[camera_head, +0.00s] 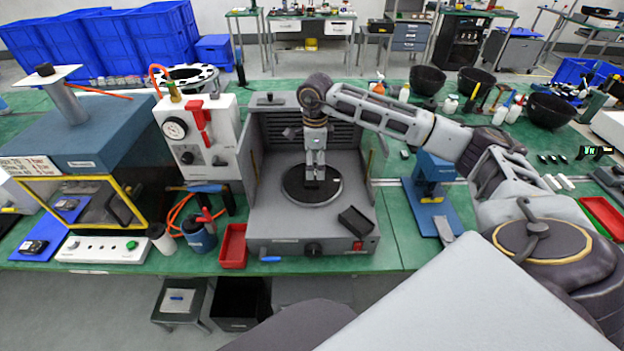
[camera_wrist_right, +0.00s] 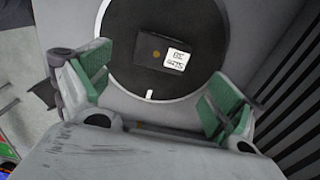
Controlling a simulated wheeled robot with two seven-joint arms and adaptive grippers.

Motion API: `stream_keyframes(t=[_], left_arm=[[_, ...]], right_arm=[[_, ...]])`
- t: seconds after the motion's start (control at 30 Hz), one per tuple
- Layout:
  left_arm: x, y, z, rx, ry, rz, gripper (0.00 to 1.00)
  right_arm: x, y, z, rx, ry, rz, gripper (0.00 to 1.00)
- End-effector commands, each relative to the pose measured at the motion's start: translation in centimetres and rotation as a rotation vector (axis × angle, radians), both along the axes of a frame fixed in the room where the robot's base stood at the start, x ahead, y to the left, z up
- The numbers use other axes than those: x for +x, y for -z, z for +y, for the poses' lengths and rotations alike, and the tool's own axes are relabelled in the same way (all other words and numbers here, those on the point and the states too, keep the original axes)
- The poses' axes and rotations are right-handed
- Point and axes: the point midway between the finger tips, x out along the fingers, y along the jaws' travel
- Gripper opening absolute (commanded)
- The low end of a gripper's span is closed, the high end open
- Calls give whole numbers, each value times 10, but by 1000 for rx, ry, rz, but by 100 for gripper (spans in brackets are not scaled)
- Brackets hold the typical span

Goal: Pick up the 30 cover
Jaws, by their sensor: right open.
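The 30 cover (camera_wrist_right: 147,53) looks like a small black block with a white label whose marks I cannot read surely. It lies on the round black plate (camera_wrist_right: 125,77) inside a grey open-fronted machine (camera_head: 262,213). My right gripper (camera_head: 315,174) points down over this plate (camera_head: 327,194) in the head view, hiding most of the cover. In the right wrist view the green-padded fingers of the right gripper (camera_wrist_right: 155,95) are spread wide. The cover lies beyond and between them, apart from both pads. My left gripper is not in view.
Grey walls stand at the sides and back of the machine. A black open tray (camera_head: 356,222) sits at its front right. A red bin (camera_head: 233,246) stands to its left, and a blue press (camera_head: 432,180) to its right. Black bowls (camera_head: 428,80) stand farther back.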

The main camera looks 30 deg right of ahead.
Motion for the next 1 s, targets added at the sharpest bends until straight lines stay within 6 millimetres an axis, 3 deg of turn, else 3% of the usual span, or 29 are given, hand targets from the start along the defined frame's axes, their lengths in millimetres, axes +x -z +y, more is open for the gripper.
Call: stream_keyframes(t=[0.27,0.5,0.77,1.0], left_arm=[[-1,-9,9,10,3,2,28],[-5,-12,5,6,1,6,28],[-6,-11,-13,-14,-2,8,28],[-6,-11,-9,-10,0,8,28]], right_arm=[[2,26,3,0,0,4,93],[3,47,3,0,0,2,93],[3,49,3,0,0,1,93],[3,49,3,1,0,1,93]])
